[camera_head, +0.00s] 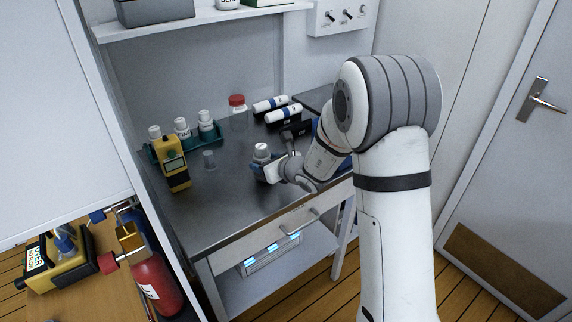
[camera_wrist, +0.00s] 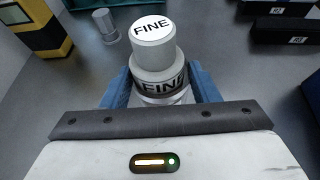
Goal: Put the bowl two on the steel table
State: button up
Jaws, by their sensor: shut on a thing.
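My gripper (camera_head: 264,169) is over the steel table (camera_head: 225,187), toward its right half. Its blue fingers are shut on a white-capped bottle labelled FINE (camera_wrist: 155,45), which also shows in the head view (camera_head: 261,151). The bottle stands upright between the fingers, and its lower part is hidden by the gripper. I cannot tell whether its base touches the table. I see nothing that is clearly a bowl in either view.
A yellow instrument (camera_head: 173,163), a small grey cylinder (camera_head: 209,159) and a green rack with white-capped bottles (camera_head: 206,125) stand left of the gripper. A red-lidded jar (camera_head: 237,104) and white-and-blue tubes (camera_head: 284,115) lie behind. The table's front left is clear.

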jog(key=shift+f, duration=0.25)
jog(key=shift+f, duration=0.15)
jog(key=o, duration=1.1)
